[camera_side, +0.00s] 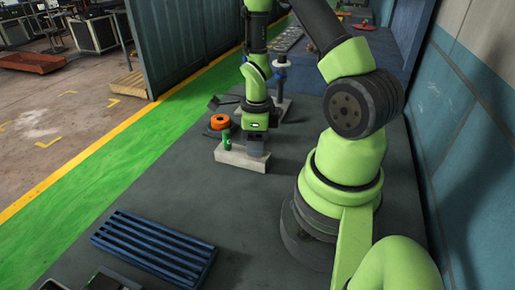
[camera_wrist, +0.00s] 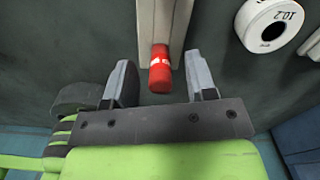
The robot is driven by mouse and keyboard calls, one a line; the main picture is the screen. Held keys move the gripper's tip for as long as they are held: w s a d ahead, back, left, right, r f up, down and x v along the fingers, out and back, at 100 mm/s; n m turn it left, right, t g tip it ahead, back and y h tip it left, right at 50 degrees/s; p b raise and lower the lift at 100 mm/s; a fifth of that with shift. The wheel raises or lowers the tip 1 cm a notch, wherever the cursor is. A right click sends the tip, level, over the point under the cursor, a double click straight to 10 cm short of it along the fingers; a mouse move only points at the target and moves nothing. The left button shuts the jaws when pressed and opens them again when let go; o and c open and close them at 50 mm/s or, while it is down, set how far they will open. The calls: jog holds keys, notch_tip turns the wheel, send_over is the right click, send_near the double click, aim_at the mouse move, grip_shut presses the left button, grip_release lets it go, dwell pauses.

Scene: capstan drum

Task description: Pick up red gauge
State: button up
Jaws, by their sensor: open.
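The red gauge (camera_wrist: 160,72) is a small red cylinder with white marking. In the wrist view it lies between the two fingers of my gripper (camera_wrist: 159,64), with a visible gap on each side. My gripper is open and holds nothing. The gauge sits at the near end of a pale block (camera_wrist: 163,20). In the side view my gripper (camera_side: 256,148) is down at the right part of the pale block (camera_side: 239,158), and I cannot make out the red gauge there.
A green cylinder (camera_side: 227,140) stands on the block's left part. An orange ring (camera_side: 219,122) is behind it. A blue slotted rack (camera_side: 155,246) lies in front. The grey bench between is clear.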

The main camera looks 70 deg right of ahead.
jog(key=shift+c, duration=0.4)
grip_shut()
jog(key=shift+r, duration=0.15)
notch_tip(320, 180, up, 10)
jog(key=shift+f, duration=0.1)
dwell(0.4)
jog(key=w+d+f, duration=0.1)
jog(key=w+d, duration=0.4)
jog(key=w, duration=0.2)
jog(key=w+d, duration=0.5)
jog(key=w, duration=0.3)
jog(key=shift+w+d+f, duration=0.25)
jog(key=shift+f, duration=0.1)
